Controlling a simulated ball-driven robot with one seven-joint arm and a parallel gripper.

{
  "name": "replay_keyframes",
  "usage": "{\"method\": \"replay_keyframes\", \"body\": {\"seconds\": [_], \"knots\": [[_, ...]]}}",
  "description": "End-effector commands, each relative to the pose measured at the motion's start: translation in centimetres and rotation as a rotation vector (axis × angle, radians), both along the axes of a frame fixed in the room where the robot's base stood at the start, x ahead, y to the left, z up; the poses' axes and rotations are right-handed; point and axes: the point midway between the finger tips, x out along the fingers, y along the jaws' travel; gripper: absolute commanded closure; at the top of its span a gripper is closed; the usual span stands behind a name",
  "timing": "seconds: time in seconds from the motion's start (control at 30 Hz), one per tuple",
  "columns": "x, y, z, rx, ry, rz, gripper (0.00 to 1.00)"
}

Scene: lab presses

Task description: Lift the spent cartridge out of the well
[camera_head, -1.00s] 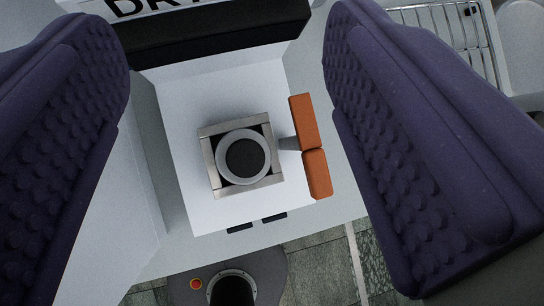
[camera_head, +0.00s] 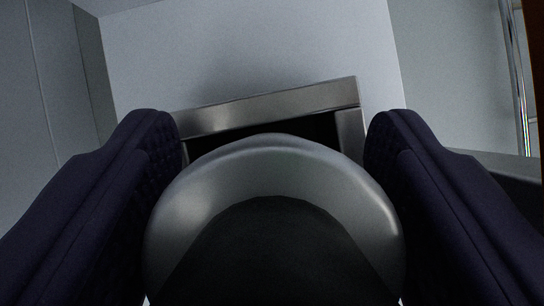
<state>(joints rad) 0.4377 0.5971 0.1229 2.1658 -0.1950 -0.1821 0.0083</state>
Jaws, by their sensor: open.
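The spent cartridge (camera_head: 272,160) is a round piece with a pale metallic rim and a dark centre. It fills the lower middle of the view, between the two purple padded fingers of my gripper (camera_head: 272,215). The fingers are open, one on each side of the cartridge and very near its rim. I cannot tell whether they touch it. The well (camera_head: 270,105) is a square steel frame with a dark inside, and its far edge shows behind the cartridge. Its near part is hidden by the cartridge and the fingers.
The white press body (camera_head: 250,45) rises around and behind the well. A grey panel (camera_head: 40,100) stands at the left. At the right edge are a thin metal rail (camera_head: 515,80) and an orange-brown strip (camera_head: 535,60), both cut off.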

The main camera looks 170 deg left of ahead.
Motion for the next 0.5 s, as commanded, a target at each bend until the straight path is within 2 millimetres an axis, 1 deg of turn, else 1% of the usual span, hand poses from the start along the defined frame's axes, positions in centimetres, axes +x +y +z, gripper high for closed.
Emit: {"method": "replay_keyframes", "body": {"seconds": [0.03,0.07,0.1,0.17,0.2,0.27,0.5], "knots": [[0.0,0.0,0.04,0.0,0.0,0.0,0.33],[0.0,0.0,0.04,0.0,0.0,0.0,0.35],[0.0,0.0,0.06,0.0,0.0,0.0,0.44],[-0.01,0.0,0.07,0.0,0.0,0.0,0.58],[0.0,0.0,0.07,0.0,0.0,0.0,0.67],[0.0,0.0,0.08,0.0,0.0,0.0,0.79],[0.03,-0.03,0.39,0.0,-0.002,0.0,0.79]]}}
